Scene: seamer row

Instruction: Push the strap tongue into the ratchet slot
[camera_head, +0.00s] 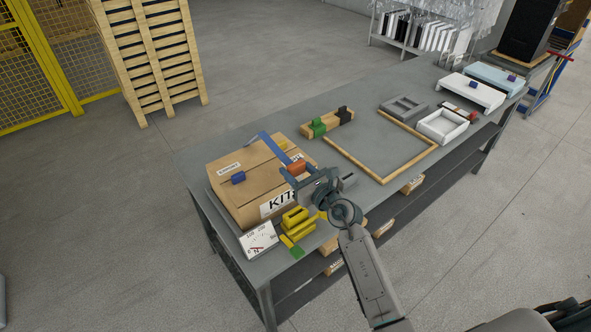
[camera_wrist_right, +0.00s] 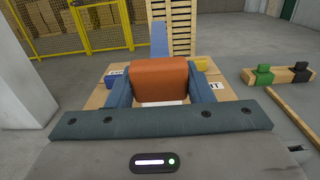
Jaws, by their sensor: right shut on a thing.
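My right gripper (camera_head: 293,173) is shut on an orange block (camera_head: 297,167), which looks like the strap's tongue end. In the right wrist view the orange block (camera_wrist_right: 158,78) fills the space between the two dark fingers. A blue strap (camera_head: 268,145) runs beside it over a cardboard carton (camera_head: 228,164) marked "KIT"; the strap (camera_wrist_right: 160,40) rises behind the block in the wrist view. A small blue block (camera_head: 238,178) and a yellow piece (camera_head: 282,144) are on the carton. I cannot tell which part is the ratchet, and no slot is visible. My left gripper is not in view.
Yellow blocks (camera_head: 296,216), a green piece (camera_head: 297,252) and a white gauge card (camera_head: 259,239) are at the bench's near edge. A wooden frame (camera_head: 345,168) and a wooden rail (camera_head: 328,124) with green and black clips lie right of the carton.

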